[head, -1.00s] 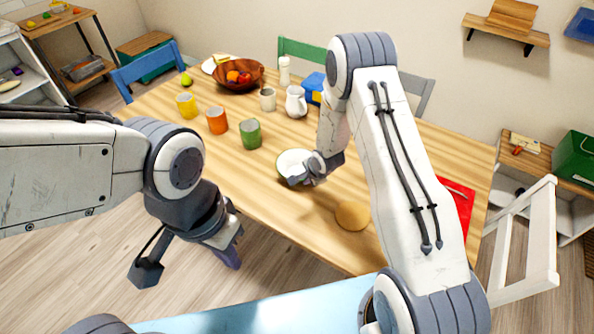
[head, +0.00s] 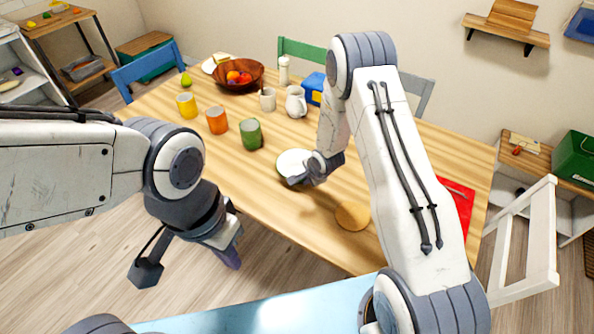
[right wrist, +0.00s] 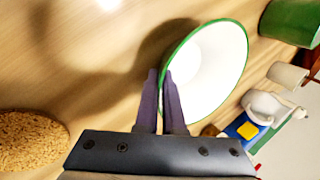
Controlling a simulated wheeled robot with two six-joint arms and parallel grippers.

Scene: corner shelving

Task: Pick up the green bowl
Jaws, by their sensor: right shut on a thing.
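The green bowl (head: 291,161) is on the near middle part of the table, white inside. In the right wrist view its white inside and green rim (right wrist: 209,70) show, with the bowl tilted in that picture. My right gripper (head: 290,181) is at the bowl's near side. In the right wrist view its two purple fingers (right wrist: 160,75) are shut on the bowl's edge. I cannot tell if the bowl is clear of the table. My left gripper (head: 232,259) hangs low in front of the table, away from the bowl; its fingertips are too unclear to judge.
A green cup (head: 250,134), an orange cup (head: 217,121) and a yellow cup (head: 187,105) stand left of the bowl. A white pitcher (head: 296,102) stands behind it. A round cork mat (head: 352,215) lies to its right. A wooden fruit bowl (head: 226,82) is further back.

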